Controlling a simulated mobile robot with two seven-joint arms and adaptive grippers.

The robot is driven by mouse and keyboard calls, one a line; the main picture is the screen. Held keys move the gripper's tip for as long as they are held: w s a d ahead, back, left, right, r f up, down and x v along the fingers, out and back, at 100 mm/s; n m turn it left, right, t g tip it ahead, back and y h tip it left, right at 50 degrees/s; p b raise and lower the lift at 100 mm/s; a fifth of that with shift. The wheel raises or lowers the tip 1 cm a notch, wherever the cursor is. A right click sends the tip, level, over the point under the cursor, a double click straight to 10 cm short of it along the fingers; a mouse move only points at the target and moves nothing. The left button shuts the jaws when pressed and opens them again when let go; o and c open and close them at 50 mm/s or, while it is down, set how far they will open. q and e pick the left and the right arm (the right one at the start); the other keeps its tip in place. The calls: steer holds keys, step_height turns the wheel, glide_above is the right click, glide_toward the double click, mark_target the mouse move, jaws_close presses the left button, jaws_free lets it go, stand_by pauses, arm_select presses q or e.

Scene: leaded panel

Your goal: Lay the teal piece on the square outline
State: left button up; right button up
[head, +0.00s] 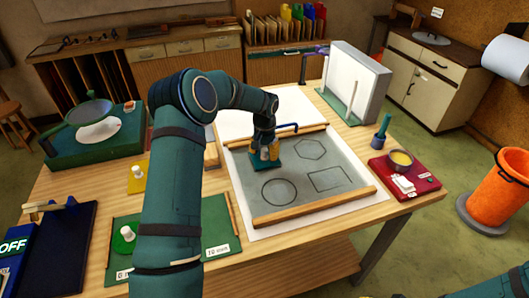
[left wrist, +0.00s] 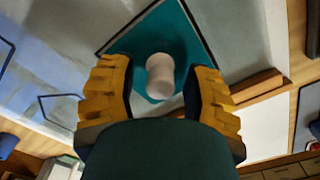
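The teal piece (head: 262,164), a flat square with a pale knob (left wrist: 160,76), lies on the grey panel's back left part. In the left wrist view the teal piece (left wrist: 188,36) has a dark outline showing along its edges; the rest of that outline is hidden under it. My left gripper (head: 265,150) is directly over the piece. Its yellow fingers (left wrist: 157,92) are open on either side of the knob, with a gap on both sides. My right gripper is out of view; only part of that arm shows at bottom right.
The grey panel (head: 345,202) also bears hexagon, circle and four-sided outlines, all empty. Wooden strips (head: 314,208) edge it. Green boards (head: 216,228) with a knobbed piece lie left.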

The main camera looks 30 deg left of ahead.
mark_target(264, 149)
arm_select(q)
step_height(264, 149, up, 12)
steer(key=p, duration=0.1)
steer(key=shift+r, duration=0.15)
stand_by(0.4)
stand_by(0.4)
